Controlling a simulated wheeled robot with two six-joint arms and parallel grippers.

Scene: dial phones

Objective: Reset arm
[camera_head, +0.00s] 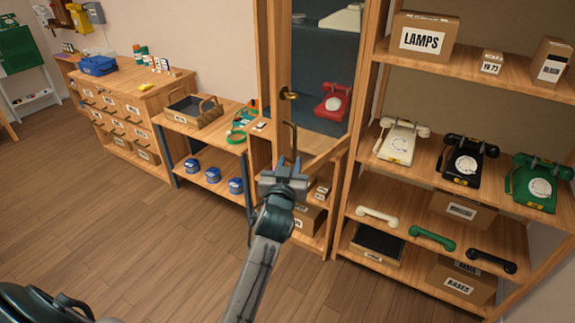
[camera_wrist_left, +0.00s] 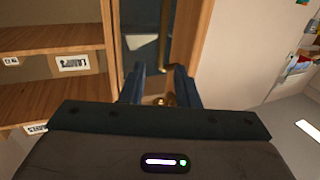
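My left gripper (camera_head: 284,165) is in front of the tall wooden cabinet (camera_head: 268,60). In the left wrist view its two dark fingers (camera_wrist_left: 160,78) stand apart with nothing clearly held between them. A brass upright handle (camera_head: 291,140) shows just beyond the fingertips in the head view. Brass parts also show beyond and between the fingers in the wrist view, and I cannot tell whether they touch. A red dial phone (camera_head: 334,103) sits inside the cabinet. My right gripper is not in view.
Right shelves hold white (camera_head: 400,142), black (camera_head: 465,160) and green (camera_head: 538,182) phones, with handsets below and a LAMPS box (camera_head: 422,38) above. A low bench (camera_head: 205,130) with a tray (camera_head: 192,110) stands left of the cabinet. The wooden floor (camera_head: 150,230) at left is clear.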

